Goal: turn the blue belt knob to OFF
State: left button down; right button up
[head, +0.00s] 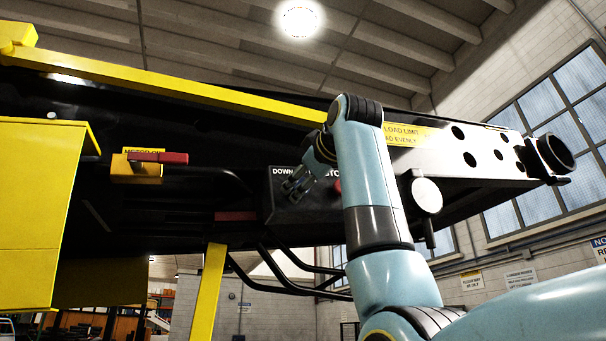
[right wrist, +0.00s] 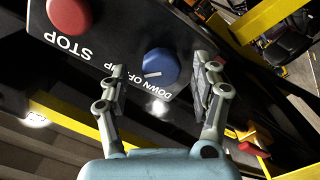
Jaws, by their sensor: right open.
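The blue belt knob (right wrist: 160,66) sits on a black control panel (right wrist: 122,38), which shows upside down in the right wrist view. The knob has a white pointer line, and white DOWN, OFF and UP lettering lies beside it. I cannot tell for sure which word the line points to. My right gripper (right wrist: 160,80) is open, with one finger on each side of the knob, and no contact shows. In the head view, the right gripper (head: 298,184) is in front of the panel (head: 283,210) and hides the knob. My left gripper is not in view.
A red STOP button (right wrist: 69,14) sits beside the knob on the same panel. A red handle (head: 160,157) on a yellow box is to the left in the head view. A yellow rail (head: 190,88) runs above the panel. Black bent tubes (head: 290,285) hang below.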

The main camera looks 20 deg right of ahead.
jog(key=shift+w+a, duration=0.15)
jog(key=shift+w, duration=0.7)
jog(key=c, duration=1.2)
jog(key=n+b, duration=0.3)
jog(key=n, duration=0.5)
jog(key=shift+n, duration=0.3)
